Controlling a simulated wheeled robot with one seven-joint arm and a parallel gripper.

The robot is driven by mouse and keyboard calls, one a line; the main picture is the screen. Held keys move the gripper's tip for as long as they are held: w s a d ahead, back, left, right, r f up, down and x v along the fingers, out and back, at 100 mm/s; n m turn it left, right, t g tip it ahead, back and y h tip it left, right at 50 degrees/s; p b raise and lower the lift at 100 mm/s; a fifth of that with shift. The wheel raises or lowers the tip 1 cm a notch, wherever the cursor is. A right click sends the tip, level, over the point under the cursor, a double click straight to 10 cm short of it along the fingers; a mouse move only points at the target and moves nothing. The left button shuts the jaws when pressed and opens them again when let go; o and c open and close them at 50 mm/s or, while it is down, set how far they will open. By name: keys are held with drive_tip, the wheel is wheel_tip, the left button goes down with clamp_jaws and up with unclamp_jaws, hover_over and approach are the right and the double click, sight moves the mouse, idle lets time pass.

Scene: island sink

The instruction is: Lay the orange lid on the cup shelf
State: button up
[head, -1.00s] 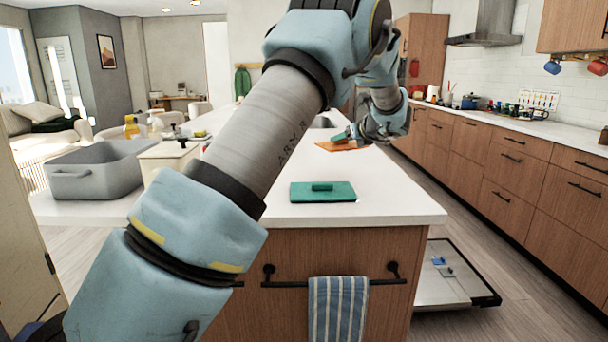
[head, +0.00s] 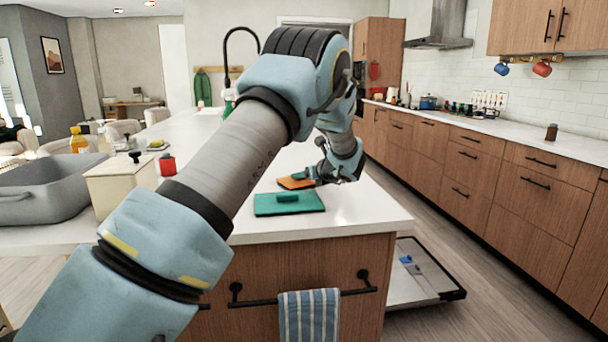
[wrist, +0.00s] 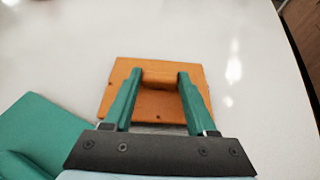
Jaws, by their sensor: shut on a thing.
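The orange lid (head: 294,183) is a flat square board with a raised block handle. In the head view it is just behind the green lid on the island counter. My gripper (wrist: 157,77) is shut on the orange lid's handle, a teal finger on each side; the lid (wrist: 117,75) lies flat in the wrist view. I cannot tell whether the lid touches the counter or hangs just above it. In the head view my gripper (head: 308,177) is partly hidden by my wrist. I cannot make out for certain which thing is the cup shelf.
The green lid (head: 289,203) lies near the island's front edge. A grey tub (head: 45,188), a cream box (head: 118,184) and a red item (head: 167,165) stand left. Mugs hang under the right wall cabinet. An open dishwasher door (head: 425,280) is low at right.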

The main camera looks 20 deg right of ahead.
drive_tip(key=shift+f, duration=0.2)
drive_tip(key=o, duration=1.3)
drive_tip(key=shift+o, duration=0.2)
